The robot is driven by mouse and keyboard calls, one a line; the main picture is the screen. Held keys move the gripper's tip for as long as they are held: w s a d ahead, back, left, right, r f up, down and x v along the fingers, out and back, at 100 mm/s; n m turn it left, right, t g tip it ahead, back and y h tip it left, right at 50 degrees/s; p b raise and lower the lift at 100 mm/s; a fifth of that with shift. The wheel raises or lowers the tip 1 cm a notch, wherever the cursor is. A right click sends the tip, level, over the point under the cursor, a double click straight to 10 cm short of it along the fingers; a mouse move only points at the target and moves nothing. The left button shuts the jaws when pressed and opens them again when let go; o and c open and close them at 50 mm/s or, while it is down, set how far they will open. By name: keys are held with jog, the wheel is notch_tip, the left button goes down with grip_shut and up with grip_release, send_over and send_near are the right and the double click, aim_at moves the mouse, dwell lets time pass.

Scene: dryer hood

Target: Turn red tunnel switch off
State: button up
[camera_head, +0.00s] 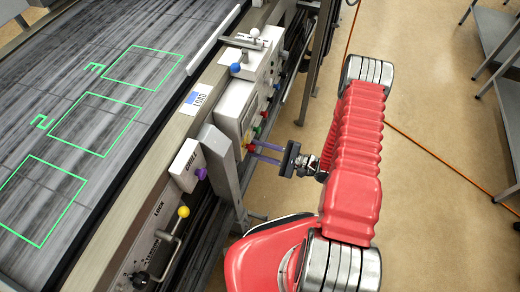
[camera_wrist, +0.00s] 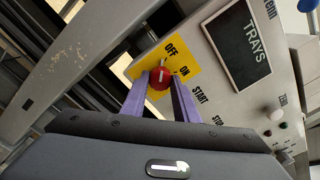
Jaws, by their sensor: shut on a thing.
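The red switch (camera_wrist: 159,77) is a round knob on a yellow plate (camera_wrist: 184,58) marked OFF and ON. A short white mark shows on the knob, pointing roughly up in the wrist view, near the OFF label; its exact setting is hard to tell. My gripper (camera_wrist: 160,88) has its two purple fingers on either side of the knob, shut on it. In the head view my gripper (camera_head: 252,151) reaches left to the side of the control box, and the red switch (camera_head: 250,147) is small at its fingertips, partly hidden.
The control box (camera_head: 234,106) has several coloured knobs along its side. A grey post (camera_head: 220,165) stands just left of my fingers. A TRAYS display (camera_wrist: 240,45) and START and STOP labels are beside the switch. A conveyor lies left; open floor (camera_head: 430,130) lies right.

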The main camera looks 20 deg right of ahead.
jog(key=shift+s+a, duration=0.2)
jog(key=shift+a, duration=0.05)
jog(key=o, duration=1.1)
jog(key=shift+w+d, duration=0.1)
jog(key=shift+c, duration=0.2)
jog(key=shift+d, duration=0.1)
jog(key=shift+v, duration=0.75)
jog(key=v, duration=1.2)
jog(key=shift+f, duration=0.15)
